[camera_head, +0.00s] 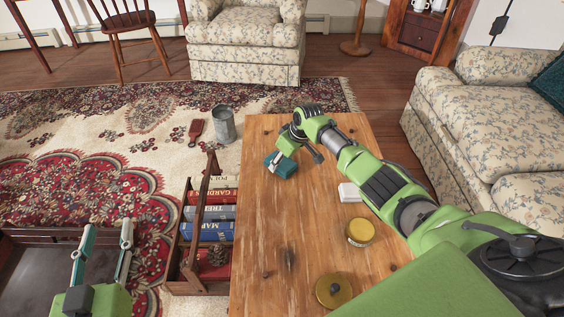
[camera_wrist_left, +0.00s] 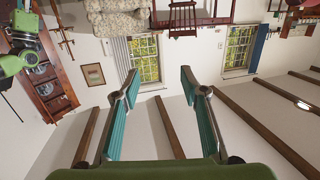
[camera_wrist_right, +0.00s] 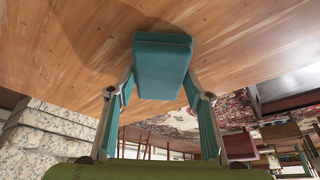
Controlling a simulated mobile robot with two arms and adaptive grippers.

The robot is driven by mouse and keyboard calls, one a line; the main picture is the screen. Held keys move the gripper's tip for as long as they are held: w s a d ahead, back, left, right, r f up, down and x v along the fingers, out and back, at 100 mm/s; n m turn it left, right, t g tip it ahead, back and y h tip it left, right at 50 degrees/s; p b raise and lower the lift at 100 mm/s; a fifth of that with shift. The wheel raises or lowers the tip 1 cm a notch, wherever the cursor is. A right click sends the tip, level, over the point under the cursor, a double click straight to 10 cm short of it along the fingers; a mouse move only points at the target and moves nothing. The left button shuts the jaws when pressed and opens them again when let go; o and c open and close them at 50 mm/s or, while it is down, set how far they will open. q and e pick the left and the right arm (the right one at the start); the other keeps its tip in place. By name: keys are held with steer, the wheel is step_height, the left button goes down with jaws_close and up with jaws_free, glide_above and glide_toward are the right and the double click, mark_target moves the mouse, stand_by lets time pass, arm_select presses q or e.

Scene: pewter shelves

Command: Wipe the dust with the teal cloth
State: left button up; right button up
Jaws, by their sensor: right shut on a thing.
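The teal cloth (camera_head: 286,169) looks like a folded, block-shaped pad at the far left part of the wooden table (camera_head: 260,220). My right gripper (camera_head: 279,160) is shut on it; the right wrist view shows the cloth (camera_wrist_right: 162,62) between its two fingers. I cannot tell whether the cloth touches the tabletop. A dark smudge (camera_head: 289,257) lies on the near part of the table; I cannot tell whether it is dust or a wood knot. My left gripper (camera_head: 108,232) is open and empty, left of the table. The left wrist view shows nothing between its fingers (camera_wrist_left: 160,78).
On the table are a white block (camera_head: 349,192), a yellow-topped tin (camera_head: 360,232) and a round brass-coloured object (camera_head: 333,290). A wooden book carrier (camera_head: 188,235) stands at the table's left side. A metal bucket (camera_head: 224,125) and a floral sofa (camera_head: 470,125) are further off.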

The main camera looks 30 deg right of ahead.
steer(key=shift+w+d+b, duration=0.15)
steer(key=shift+w+b, duration=0.1)
steer(key=shift+b, duration=0.1)
steer(key=shift+w+b, duration=0.15)
steer(key=shift+b, duration=0.2)
steer(key=shift+w+d+f+b, duration=0.1)
steer(key=shift+w+d+b, duration=0.1)
steer(key=shift+b, duration=0.15)
arm_select(q)
steer(key=s+r+t+h, duration=0.2)
steer(key=r+t, duration=0.5)
steer(key=r, duration=0.6)
steer(key=shift+s+d+r+h+b, duration=0.3)
steer(key=shift+s+d+r, duration=0.1)
steer(key=shift+s, duration=0.25)
arm_select(e)
steer(key=shift+w, duration=0.15)
steer(key=shift+d, duration=0.1)
